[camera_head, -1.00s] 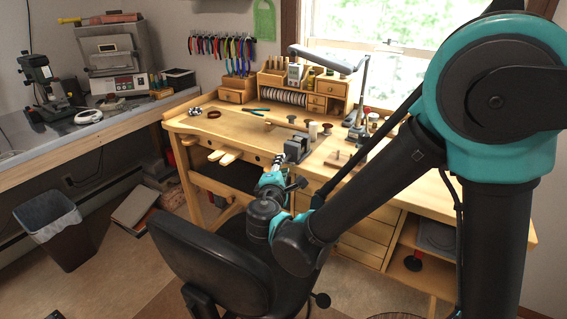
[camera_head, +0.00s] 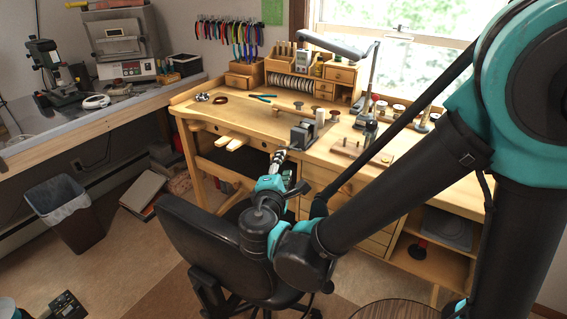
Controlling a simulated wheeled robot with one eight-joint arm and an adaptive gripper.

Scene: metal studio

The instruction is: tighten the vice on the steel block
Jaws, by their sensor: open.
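The vice (camera_head: 302,135) is a small grey metal tool at the front edge of the wooden workbench (camera_head: 228,121), near the middle of the view. I cannot make out the steel block in its jaws at this size. My gripper (camera_head: 280,156) is just in front of and slightly left of the vice, pointing toward it. It is open, with nothing visible between its fingers. I cannot tell whether it touches the vice or its handle.
A black office chair (camera_head: 218,252) stands under my arm, in front of the bench. A lamp (camera_head: 333,43), a wooden organizer (camera_head: 341,74) and small pots are on the bench behind. A waste bin (camera_head: 75,220) stands at left. Floor between bin and chair is mostly clear.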

